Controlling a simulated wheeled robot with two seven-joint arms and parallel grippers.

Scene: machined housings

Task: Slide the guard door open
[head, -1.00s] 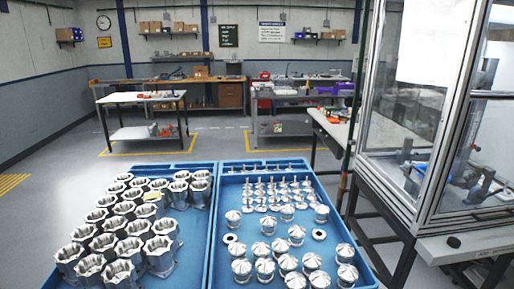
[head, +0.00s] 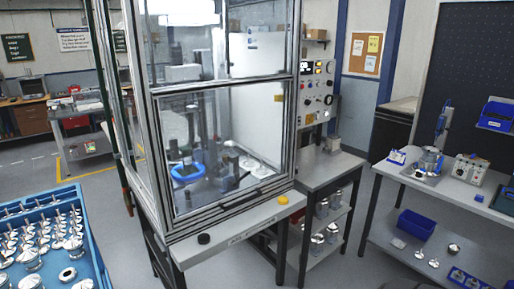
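The guard door (head: 225,150) is a clear panel in an aluminium frame on the front of a tall enclosure in the middle of the head view. It appears shut across the front opening. A dark bar-like handle (head: 238,203) runs along its lower edge. Through the panel I see a blue ring-shaped part (head: 187,172) and metal fixtures inside. Neither of my grippers is in view.
A grey ledge (head: 245,228) with a black button (head: 204,239) and a yellow button (head: 283,199) juts out below the door. A control panel (head: 317,92) stands right of the enclosure. A blue tray (head: 97,254) of metal parts is at left. Floor shows between the benches.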

